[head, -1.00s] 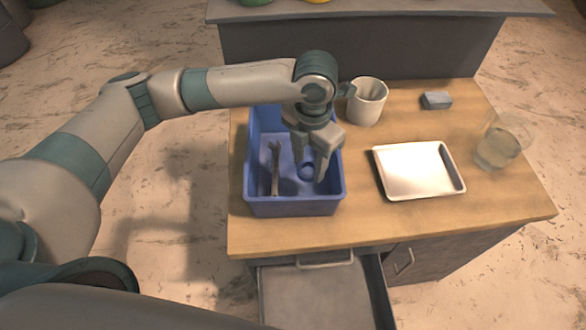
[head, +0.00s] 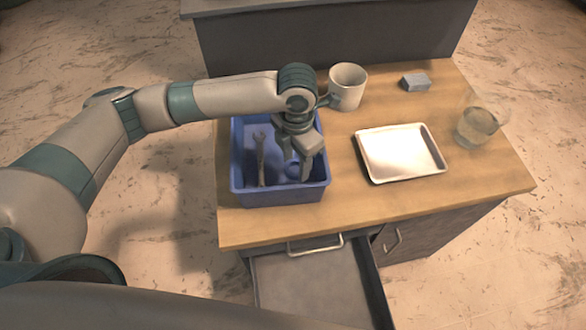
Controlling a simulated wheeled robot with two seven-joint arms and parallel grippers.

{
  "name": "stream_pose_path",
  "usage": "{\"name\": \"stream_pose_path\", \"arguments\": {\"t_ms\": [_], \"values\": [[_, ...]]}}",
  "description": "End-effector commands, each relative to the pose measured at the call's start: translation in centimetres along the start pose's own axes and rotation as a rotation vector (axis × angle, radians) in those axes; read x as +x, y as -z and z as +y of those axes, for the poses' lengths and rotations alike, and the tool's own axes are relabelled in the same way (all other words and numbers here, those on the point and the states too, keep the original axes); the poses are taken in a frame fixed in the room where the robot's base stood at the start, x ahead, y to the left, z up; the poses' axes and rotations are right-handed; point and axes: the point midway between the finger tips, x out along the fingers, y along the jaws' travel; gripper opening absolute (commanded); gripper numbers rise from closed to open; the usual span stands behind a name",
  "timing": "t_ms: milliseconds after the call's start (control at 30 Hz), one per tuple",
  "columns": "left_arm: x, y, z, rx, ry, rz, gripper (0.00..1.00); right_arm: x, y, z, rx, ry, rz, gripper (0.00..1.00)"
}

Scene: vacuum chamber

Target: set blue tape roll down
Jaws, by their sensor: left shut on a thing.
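The blue tape roll (head: 292,170) is a small dark blue ring low inside the blue bin, on its right side. It is partly covered by my fingers. My left gripper (head: 297,172) reaches down into the bin from above and is shut on the tape roll. Whether the roll touches the bin floor is hard to tell. The blue bin (head: 282,197) stands at the left of the wooden table. A grey wrench (head: 260,160) lies in the bin, left of the roll. My right gripper is not in view.
A white mug (head: 347,87) stands behind the bin, close to my left wrist. A white tray (head: 400,152), a grey-blue block (head: 416,82) and a glass (head: 477,126) are to the right. An open drawer (head: 312,285) juts out in front. Bare wood (head: 340,215) lies before the tray.

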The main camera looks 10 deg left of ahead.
Motion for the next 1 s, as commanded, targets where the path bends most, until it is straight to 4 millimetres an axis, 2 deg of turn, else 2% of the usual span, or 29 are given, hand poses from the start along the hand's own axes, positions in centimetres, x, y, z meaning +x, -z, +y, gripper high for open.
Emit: {"name": "stream_pose_path", "arguments": {"t_ms": [33, 200, 567, 833, 1000], "values": [[0.5, 0.1, -0.1, 0.0, 0.002, 0.002, 0.21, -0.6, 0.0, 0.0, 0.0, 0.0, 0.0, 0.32], [2.1, 0.0, 0.0, 0.0, 0.0, -0.001, 0.21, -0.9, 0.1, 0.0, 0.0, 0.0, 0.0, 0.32], [2.4, 0.0, 0.0, 0.0, 0.0, 0.0, 0.21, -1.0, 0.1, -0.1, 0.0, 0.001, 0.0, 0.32], [5.2, 0.1, -0.1, -0.001, 0.001, 0.001, 0.21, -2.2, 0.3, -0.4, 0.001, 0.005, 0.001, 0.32], [6.0, 0.0, 0.0, 0.0, -0.001, -0.001, 0.21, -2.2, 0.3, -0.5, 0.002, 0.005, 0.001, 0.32]]}}
